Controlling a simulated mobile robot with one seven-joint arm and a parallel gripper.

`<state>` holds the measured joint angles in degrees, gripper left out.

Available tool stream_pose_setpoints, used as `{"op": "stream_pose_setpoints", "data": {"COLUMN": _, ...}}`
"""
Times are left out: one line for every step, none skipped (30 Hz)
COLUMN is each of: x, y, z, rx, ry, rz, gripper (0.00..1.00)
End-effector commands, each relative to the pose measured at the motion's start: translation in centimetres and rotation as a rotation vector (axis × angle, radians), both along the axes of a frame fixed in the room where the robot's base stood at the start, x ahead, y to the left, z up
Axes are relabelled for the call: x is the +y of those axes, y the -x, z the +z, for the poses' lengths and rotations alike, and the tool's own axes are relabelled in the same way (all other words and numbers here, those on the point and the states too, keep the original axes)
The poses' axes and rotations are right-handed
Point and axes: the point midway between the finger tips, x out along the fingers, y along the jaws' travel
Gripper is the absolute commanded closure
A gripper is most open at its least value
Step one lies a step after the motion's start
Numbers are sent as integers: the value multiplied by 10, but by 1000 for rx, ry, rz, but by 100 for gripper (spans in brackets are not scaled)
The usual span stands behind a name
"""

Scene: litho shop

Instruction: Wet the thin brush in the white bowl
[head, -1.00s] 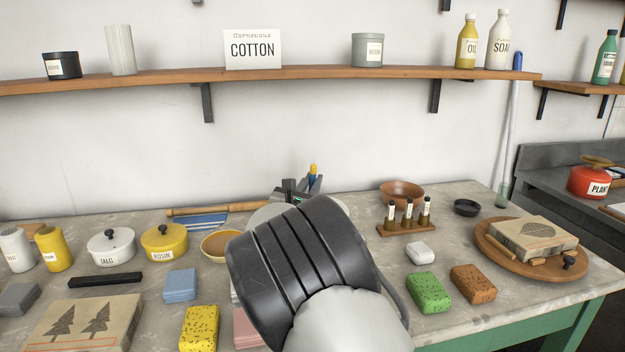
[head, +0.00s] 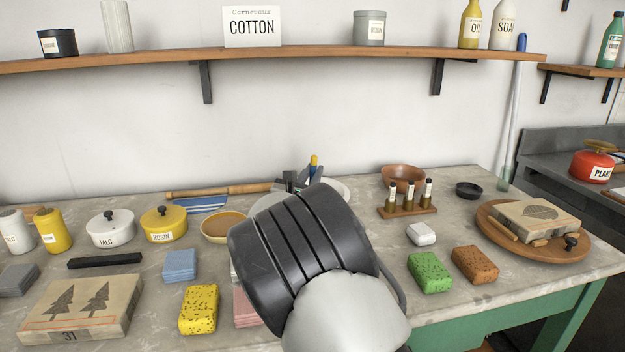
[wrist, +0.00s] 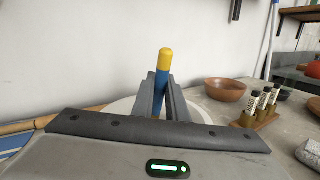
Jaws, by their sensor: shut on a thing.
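A thin brush with a blue handle and yellow end (head: 314,161) stands roughly upright in my gripper (head: 303,182). In the wrist view the brush (wrist: 164,62) is clamped between the two grey fingers of my gripper (wrist: 162,92). The white bowl (head: 342,189) is behind my gripper in the head view, mostly hidden by it. Its pale rim (wrist: 121,107) shows around the fingers in the wrist view. The lower end of the brush is hidden, so I cannot tell whether it touches the bowl or any water.
A tan bowl (head: 222,226) stands left of my gripper. A brown bowl (head: 401,174) and a rack of small bottles (head: 407,208) stand to the right. A rolling pin (head: 225,190) lies behind.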

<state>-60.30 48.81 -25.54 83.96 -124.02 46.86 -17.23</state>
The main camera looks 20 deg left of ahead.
Motion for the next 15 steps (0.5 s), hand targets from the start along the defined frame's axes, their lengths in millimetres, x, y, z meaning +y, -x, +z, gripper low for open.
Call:
{"op": "stream_pose_setpoints", "data": {"x": 0, "y": 0, "z": 3, "rx": -1, "ry": -1, "rz": 0, "gripper": 100}}
{"op": "stream_pose_setpoints", "data": {"x": 0, "y": 0, "z": 5, "rx": -1, "ry": -1, "rz": 0, "gripper": 100}}
{"op": "stream_pose_setpoints", "data": {"x": 0, "y": 0, "z": 7, "rx": -1, "ry": -1, "rz": 0, "gripper": 100}}
{"op": "stream_pose_setpoints", "data": {"x": 0, "y": 0, "z": 10, "rx": -1, "ry": -2, "rz": 0, "gripper": 100}}
{"op": "stream_pose_setpoints", "data": {"x": 0, "y": 0, "z": 12, "rx": -1, "ry": -2, "rz": 0, "gripper": 100}}
{"op": "stream_pose_setpoints", "data": {"x": 0, "y": 0, "z": 15, "rx": -1, "ry": -2, "rz": 0, "gripper": 100}}
{"op": "stream_pose_setpoints", "data": {"x": 0, "y": 0, "z": 18, "rx": -1, "ry": -2, "rz": 0, "gripper": 100}}
{"op": "stream_pose_setpoints", "data": {"x": 0, "y": 0, "z": 21, "rx": -1, "ry": -2, "rz": 0, "gripper": 100}}
{"op": "stream_pose_setpoints", "data": {"x": 0, "y": 0, "z": 24, "rx": -1, "ry": -2, "rz": 0, "gripper": 100}}
{"op": "stream_pose_setpoints", "data": {"x": 0, "y": 0, "z": 26, "rx": -1, "ry": -2, "rz": 0, "gripper": 100}}
{"op": "stream_pose_setpoints", "data": {"x": 0, "y": 0, "z": 29, "rx": -1, "ry": -1, "rz": 0, "gripper": 100}}
{"op": "stream_pose_setpoints", "data": {"x": 0, "y": 0, "z": 32, "rx": -1, "ry": -2, "rz": 0, "gripper": 100}}
{"op": "stream_pose_setpoints", "data": {"x": 0, "y": 0, "z": 34, "rx": -1, "ry": -2, "rz": 0, "gripper": 100}}
{"op": "stream_pose_setpoints", "data": {"x": 0, "y": 0, "z": 37, "rx": -1, "ry": -2, "rz": 0, "gripper": 100}}
{"op": "stream_pose_setpoints", "data": {"x": 0, "y": 0, "z": 40, "rx": -1, "ry": -2, "rz": 0, "gripper": 100}}
